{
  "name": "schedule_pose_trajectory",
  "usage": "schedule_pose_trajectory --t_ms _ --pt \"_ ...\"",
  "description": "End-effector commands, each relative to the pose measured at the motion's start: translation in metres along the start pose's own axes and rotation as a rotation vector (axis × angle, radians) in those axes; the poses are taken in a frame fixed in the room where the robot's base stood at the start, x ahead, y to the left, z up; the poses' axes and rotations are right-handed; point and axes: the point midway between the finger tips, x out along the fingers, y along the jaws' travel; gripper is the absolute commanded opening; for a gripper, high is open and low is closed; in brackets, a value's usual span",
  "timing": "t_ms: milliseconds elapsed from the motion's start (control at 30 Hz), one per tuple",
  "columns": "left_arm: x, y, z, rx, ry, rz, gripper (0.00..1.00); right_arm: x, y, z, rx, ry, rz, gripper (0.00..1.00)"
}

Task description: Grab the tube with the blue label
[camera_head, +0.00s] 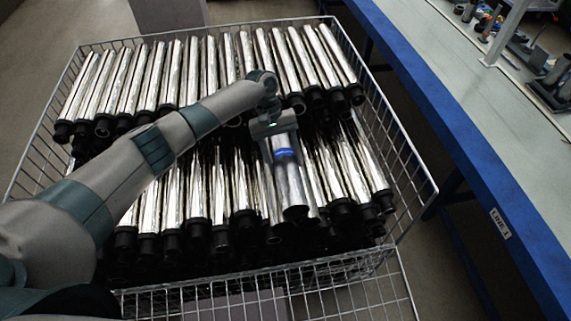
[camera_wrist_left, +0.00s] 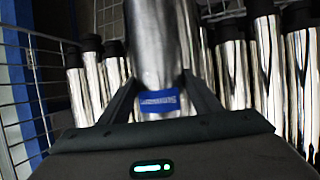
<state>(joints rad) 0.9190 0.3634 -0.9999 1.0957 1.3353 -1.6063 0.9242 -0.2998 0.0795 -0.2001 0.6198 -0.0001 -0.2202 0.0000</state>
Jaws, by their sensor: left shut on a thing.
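The tube with the blue label (camera_head: 289,180) is a shiny metal tube with a dark end, held in the front right part of the basket in the head view. My left gripper (camera_head: 284,141) is shut on its upper part, just above the blue label. In the left wrist view the tube (camera_wrist_left: 160,45) stands between the two fingers of my left gripper (camera_wrist_left: 158,90), with the blue label close to the palm. The tube seems raised above the neighbouring tubes. My right gripper is not in view.
A wire basket (camera_head: 404,165) holds two rows of similar metal tubes (camera_head: 170,75) with black ends. Its front panel is folded down. A long table with a blue edge (camera_head: 440,105) stands at the right, with small parts on it.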

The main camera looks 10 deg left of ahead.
Motion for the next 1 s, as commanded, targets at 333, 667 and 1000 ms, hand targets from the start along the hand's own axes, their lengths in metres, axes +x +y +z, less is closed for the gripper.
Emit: schedule_pose_trajectory --t_ms 333,667,1000 --pt "-0.014 0.004 0.005 0.002 0.002 0.003 0.13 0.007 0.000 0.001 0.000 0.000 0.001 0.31" --pt "-0.038 0.027 0.039 0.008 0.001 0.002 0.13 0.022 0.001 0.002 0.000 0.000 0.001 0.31" --pt "-0.047 0.070 0.093 0.007 0.002 0.003 0.13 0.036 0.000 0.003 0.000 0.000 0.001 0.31"
